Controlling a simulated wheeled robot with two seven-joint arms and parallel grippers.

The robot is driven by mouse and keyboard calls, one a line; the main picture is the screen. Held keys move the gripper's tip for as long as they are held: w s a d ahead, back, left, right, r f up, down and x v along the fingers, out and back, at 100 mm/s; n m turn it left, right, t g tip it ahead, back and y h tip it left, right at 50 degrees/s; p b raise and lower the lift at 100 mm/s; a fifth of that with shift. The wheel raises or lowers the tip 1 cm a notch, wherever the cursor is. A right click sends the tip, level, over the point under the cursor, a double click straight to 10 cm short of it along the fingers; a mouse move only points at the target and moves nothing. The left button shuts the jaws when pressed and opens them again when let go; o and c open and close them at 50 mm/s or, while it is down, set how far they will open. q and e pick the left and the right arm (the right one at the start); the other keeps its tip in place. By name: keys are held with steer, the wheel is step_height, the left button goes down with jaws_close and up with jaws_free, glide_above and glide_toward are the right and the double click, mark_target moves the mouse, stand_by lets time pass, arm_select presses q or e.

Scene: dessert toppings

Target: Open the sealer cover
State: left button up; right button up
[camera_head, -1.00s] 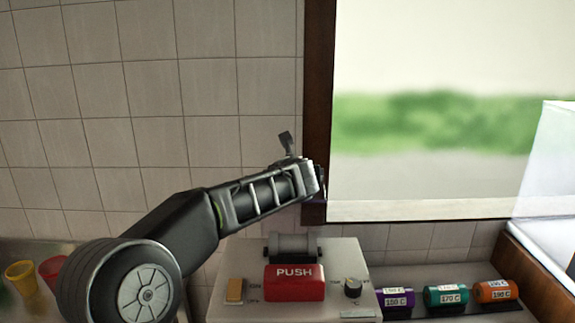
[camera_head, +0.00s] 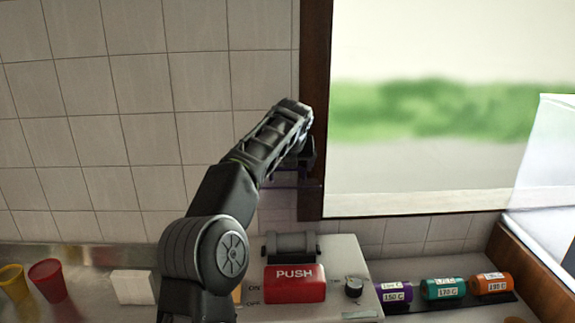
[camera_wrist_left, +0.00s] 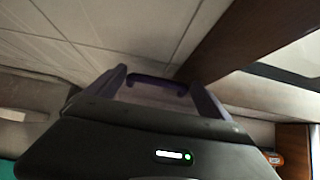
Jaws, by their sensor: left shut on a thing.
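The sealer (camera_head: 342,262) is a light grey box with a red PUSH button (camera_head: 295,290), a dark knob (camera_head: 353,287) and a grey roller (camera_head: 290,246) at its back. My left gripper (camera_head: 303,162) is above and behind the roller, beside the dark window frame. In the left wrist view its fingers (camera_wrist_left: 160,92) are apart, with a dark purple bar (camera_wrist_left: 160,82) across their tips. In the head view, thin purple edges (camera_head: 297,186) and a faint tint show below the gripper. They may be the see-through cover; its outline is unclear. My right gripper is out of view.
Yellow (camera_head: 12,281) and red (camera_head: 47,281) cups and a white block (camera_head: 133,287) are on the left counter. The window frame (camera_head: 313,120) is close to my gripper.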

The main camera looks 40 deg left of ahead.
arm_select(q)
steer(key=shift+w+r, duration=0.15)
steer(key=shift+r, duration=0.3)
steer(key=o, duration=1.6)
steer(key=shift+o, duration=0.8)
steer(key=shift+d+f, duration=0.15)
steer(key=b+v, duration=0.1)
steer(key=v, duration=0.6)
steer(key=shift+s+d+r, duration=0.2)
steer(key=shift+r, duration=0.1)
